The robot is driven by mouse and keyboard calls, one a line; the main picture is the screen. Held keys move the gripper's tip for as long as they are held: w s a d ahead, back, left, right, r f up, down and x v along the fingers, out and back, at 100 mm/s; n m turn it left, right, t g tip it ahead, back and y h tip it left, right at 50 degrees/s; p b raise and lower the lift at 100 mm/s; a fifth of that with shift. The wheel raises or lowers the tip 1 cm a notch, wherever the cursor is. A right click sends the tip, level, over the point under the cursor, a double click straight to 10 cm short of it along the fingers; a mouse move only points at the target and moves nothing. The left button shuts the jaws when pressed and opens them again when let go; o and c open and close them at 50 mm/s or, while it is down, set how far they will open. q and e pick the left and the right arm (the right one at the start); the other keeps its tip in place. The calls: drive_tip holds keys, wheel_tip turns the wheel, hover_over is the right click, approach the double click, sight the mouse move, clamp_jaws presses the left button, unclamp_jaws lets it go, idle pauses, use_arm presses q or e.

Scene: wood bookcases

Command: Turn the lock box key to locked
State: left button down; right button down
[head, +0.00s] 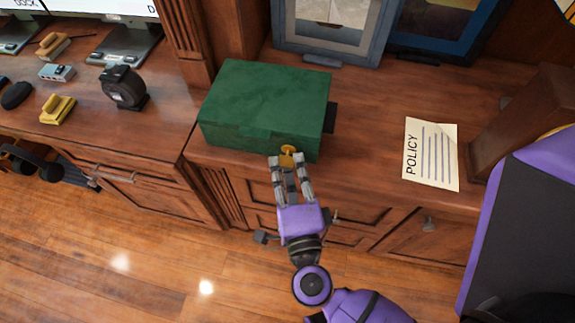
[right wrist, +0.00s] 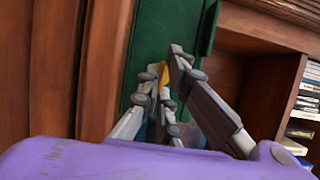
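The green lock box (head: 265,100) sits closed on the wooden desk top. A yellow key (head: 288,149) sticks out of its front face, near the lower right. My right gripper (head: 288,161) is in front of the box, with a fingertip on each side of the key's head, and appears shut on it. In the right wrist view, the yellow key (right wrist: 163,75) shows between the converging fingertips (right wrist: 163,68), against the green box (right wrist: 152,40). The fingers hide part of the key, so its exact turn angle and the lock cannot be read. My left gripper is not in view.
A POLICY sheet (head: 431,154) lies on the desk to the right of the box. Picture frames (head: 330,30) stand behind it. Drawers with handles (head: 429,224) are below the desk top.

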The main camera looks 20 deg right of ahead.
drive_tip(key=c, duration=2)
unclamp_jaws()
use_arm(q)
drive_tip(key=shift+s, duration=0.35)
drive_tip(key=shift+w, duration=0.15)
use_arm(e)
drive_tip(key=s, duration=0.4)
drive_tip(key=s+a, duration=0.1)
drive_tip(key=s, duration=0.3)
drive_tip(key=s+a, duration=0.1)
drive_tip(key=s, duration=0.3)
drive_tip(key=shift+a, duration=0.15)
drive_tip(key=shift+w, duration=0.1)
